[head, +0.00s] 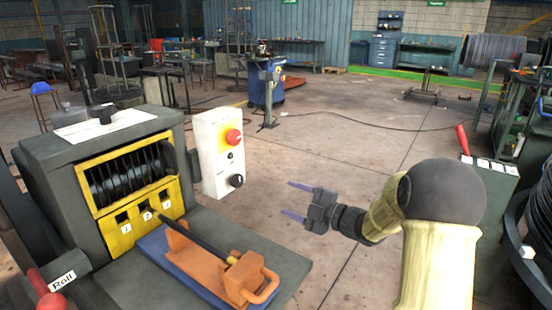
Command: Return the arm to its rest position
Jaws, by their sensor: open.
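My gripper (298,201) is open and empty, its two thin purple fingers pointing left over the bare floor. It is right of the white control box (222,170) and apart from it. The control box has a red button on a yellow base and a black knob. My arm comes in from the lower right, with a yellowish sleeve and a dark round joint. The capstan machine (40,155) stands at the left, with a dark ribbed drum (128,175) behind a yellow frame and numbered yellow plates below it.
An orange fixture (195,262) with a dark bar lies on a blue base on the machine's grey shelf (285,268). A red-handled lever (463,140) rises from a grey cabinet at the right. A "Roll" lever (50,298) is at lower left. The central floor is open.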

